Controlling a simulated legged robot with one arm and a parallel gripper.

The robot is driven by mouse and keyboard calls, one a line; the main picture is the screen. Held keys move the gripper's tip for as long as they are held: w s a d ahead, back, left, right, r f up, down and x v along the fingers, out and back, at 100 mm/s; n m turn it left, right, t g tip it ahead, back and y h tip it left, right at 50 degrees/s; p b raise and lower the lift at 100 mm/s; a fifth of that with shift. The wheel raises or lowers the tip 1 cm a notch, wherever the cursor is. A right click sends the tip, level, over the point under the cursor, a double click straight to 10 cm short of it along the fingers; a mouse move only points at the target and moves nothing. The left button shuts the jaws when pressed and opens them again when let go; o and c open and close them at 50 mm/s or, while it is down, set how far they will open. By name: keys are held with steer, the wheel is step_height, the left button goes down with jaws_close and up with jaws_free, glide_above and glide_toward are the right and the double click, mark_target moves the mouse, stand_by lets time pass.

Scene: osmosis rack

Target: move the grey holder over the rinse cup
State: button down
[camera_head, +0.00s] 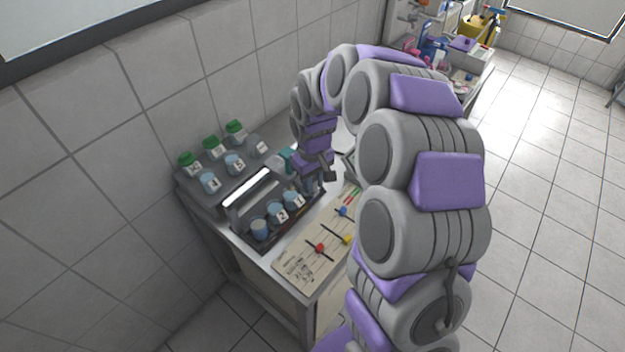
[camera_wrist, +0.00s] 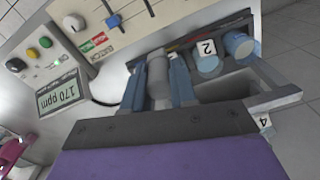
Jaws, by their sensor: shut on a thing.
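My gripper (camera_wrist: 158,90) is shut on a grey cylindrical piece, which I take for the grey holder (camera_wrist: 158,72). Its lower end is hidden in the wrist view. In the head view my gripper (camera_head: 316,186) is low at the rack's far right end, beside cup 1 (camera_head: 296,200). Cup 2 (camera_head: 278,212) and an unlabelled cup (camera_head: 259,229) stand in the same row, to the left. The unlabelled cup also shows in the wrist view (camera_wrist: 240,45), beyond cup 2 (camera_wrist: 207,64). No label marks the rinse cup, so I cannot tell surely which cup it is.
A dark rack (camera_head: 245,240) holds the front row. Behind it, a raised shelf (camera_head: 199,195) carries several labelled cups and green-lidded bottles (camera_head: 213,147). A panel with coloured sliders (camera_head: 300,268) lies in front. A meter (camera_wrist: 62,97) reads 170 ppm.

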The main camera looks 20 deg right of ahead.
steer(key=s+a+p, duration=0.2)
steer(key=s+a, duration=0.6)
steer(key=a, duration=0.3)
steer(key=shift+s+a, duration=0.15)
steer(key=shift+a, duration=0.1)
